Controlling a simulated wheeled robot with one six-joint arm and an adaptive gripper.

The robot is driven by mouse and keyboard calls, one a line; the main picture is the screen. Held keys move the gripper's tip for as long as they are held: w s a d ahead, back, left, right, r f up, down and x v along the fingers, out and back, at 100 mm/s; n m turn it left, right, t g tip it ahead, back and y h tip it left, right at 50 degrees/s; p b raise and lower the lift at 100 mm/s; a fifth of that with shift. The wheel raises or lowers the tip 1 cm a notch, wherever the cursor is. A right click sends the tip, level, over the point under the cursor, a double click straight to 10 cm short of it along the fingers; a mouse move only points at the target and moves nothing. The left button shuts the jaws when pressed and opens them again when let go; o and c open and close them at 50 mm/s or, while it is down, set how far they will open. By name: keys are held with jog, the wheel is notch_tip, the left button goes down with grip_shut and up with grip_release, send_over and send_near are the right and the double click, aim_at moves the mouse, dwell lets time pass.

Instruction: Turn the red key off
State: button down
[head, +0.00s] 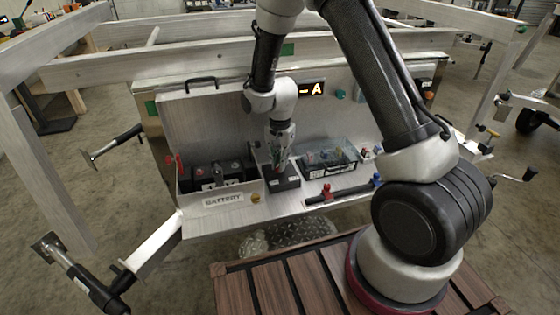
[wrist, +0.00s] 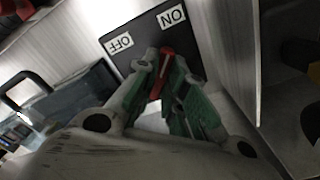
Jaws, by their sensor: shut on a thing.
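The red key (wrist: 166,54) sits on a black switch panel (wrist: 146,32) with a white OFF label (wrist: 120,43) on the left and a white ON label (wrist: 171,16) on the right, both upside down in the wrist view. My gripper (wrist: 162,75) is shut on the key, with its green-padded fingers on either side of it. In the head view my gripper (head: 279,163) reaches down to the black switch box (head: 284,182). The key is mostly hidden there. The key's exact angle is hard to tell.
A battery box (head: 213,174) with a BATTERY label stands left of the switch. A clear-lidded box (head: 330,157) stands to its right, and a black bar with a red handle (head: 327,192) lies in front. A pale wall (wrist: 230,50) rises close beside my gripper.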

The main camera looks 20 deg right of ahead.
jog(key=n, duration=0.3)
jog(key=shift+n, duration=0.4)
jog(key=n, duration=0.4)
jog(key=shift+n, duration=0.3)
jog(key=n, duration=0.4)
jog(key=shift+n, duration=2.4)
jog(key=c, duration=1.5)
grip_release()
jog(key=shift+r, duration=0.15)
